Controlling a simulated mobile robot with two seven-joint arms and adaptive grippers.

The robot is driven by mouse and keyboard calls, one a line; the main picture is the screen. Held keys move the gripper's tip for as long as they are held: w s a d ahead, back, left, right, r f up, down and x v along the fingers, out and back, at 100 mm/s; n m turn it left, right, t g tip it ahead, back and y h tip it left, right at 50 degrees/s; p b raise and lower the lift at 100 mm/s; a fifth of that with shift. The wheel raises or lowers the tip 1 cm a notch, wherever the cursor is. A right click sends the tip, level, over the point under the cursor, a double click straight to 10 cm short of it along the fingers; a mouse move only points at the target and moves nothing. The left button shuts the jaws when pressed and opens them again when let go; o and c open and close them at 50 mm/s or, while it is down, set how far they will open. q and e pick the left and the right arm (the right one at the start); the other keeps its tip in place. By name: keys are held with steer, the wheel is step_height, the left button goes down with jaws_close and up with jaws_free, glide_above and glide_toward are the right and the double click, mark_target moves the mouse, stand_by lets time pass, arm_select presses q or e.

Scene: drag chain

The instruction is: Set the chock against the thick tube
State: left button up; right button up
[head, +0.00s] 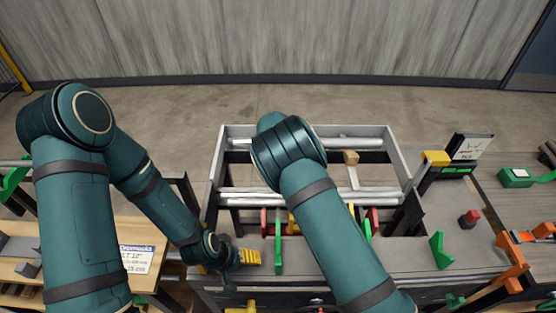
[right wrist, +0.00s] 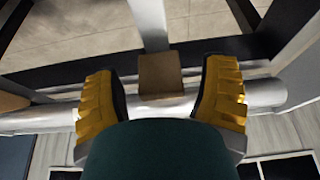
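The chock, a small brown wooden block (head: 351,157), sits at the far end of a narrow grey rail, in front of the rear silver tube (head: 360,142). In the right wrist view the block (right wrist: 160,76) lies at the side of a thick silver tube (right wrist: 262,92); whether they touch is unclear. My right gripper (right wrist: 161,98) is open, its yellow fingers either side of the block with gaps. The right arm hides this gripper in the head view. My left gripper (head: 250,257) is low by the frame's near left side; its finger opening is not clear.
A light metal frame (head: 398,158) surrounds the rails. Other silver tubes (head: 382,196) cross its near side. Green upright pieces (head: 278,248) stand near my left gripper. A red button (head: 469,218) and a green wedge (head: 440,250) are on the right.

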steer(key=v, duration=1.2)
arm_select(q)
steer(key=shift+s, duration=0.1)
stand_by(0.4)
